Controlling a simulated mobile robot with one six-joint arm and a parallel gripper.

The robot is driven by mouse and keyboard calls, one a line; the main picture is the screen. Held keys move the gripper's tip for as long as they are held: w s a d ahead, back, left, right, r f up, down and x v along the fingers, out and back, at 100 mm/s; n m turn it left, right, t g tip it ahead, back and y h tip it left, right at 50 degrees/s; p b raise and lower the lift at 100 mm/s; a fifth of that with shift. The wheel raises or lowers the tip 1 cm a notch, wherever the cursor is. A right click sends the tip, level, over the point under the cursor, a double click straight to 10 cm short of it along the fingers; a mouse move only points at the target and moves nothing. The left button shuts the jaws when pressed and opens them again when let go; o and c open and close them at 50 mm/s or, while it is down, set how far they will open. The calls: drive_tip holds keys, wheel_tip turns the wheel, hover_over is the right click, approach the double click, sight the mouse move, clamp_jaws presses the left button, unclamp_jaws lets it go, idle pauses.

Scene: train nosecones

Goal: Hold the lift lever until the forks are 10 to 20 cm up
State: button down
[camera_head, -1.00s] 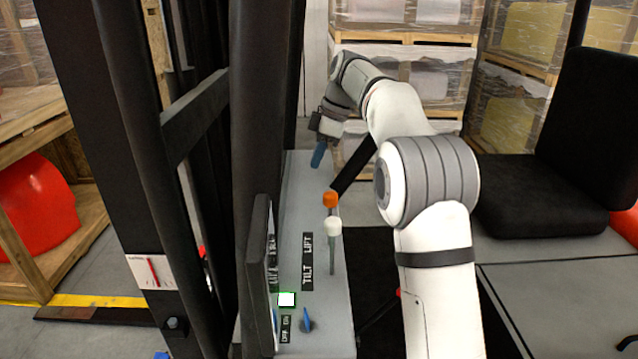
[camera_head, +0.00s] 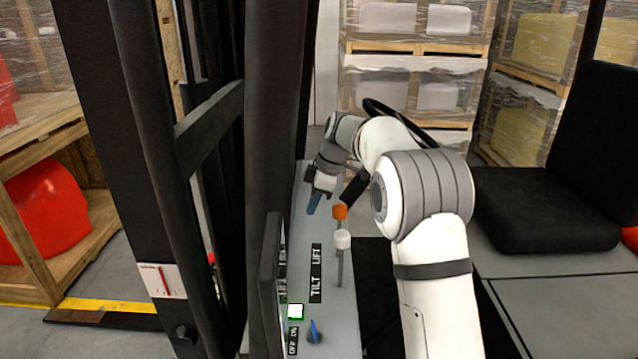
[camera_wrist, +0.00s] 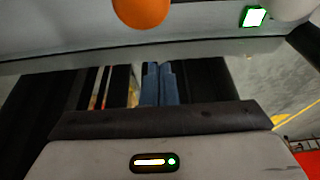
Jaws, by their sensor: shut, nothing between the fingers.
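The lift lever has an orange knob (camera_head: 340,212) beside the LIFT label on the grey console (camera_head: 328,325). The tilt lever's white knob (camera_head: 342,238) stands just nearer to the camera. My gripper (camera_head: 313,204) has blue fingers, shut and empty, pointing down to the left of the orange knob and a little beyond it. In the wrist view the fingers (camera_wrist: 160,82) are together, and the orange knob (camera_wrist: 141,10) is at the top edge, apart from them. A white plate with a red mark (camera_head: 165,280) is on the mast. I cannot make out the forks.
Black mast posts (camera_head: 270,120) and a dark upright panel (camera_head: 270,285) border the console on the left. A lit green-edged display (camera_head: 296,311) and a blue key switch (camera_head: 314,332) are at its near end. A black seat (camera_head: 560,180) stands right, wrapped pallets behind.

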drive_tip(key=d+p, duration=0.1)
drive_tip(key=d, duration=0.3)
drive_tip(key=shift+r, duration=0.15)
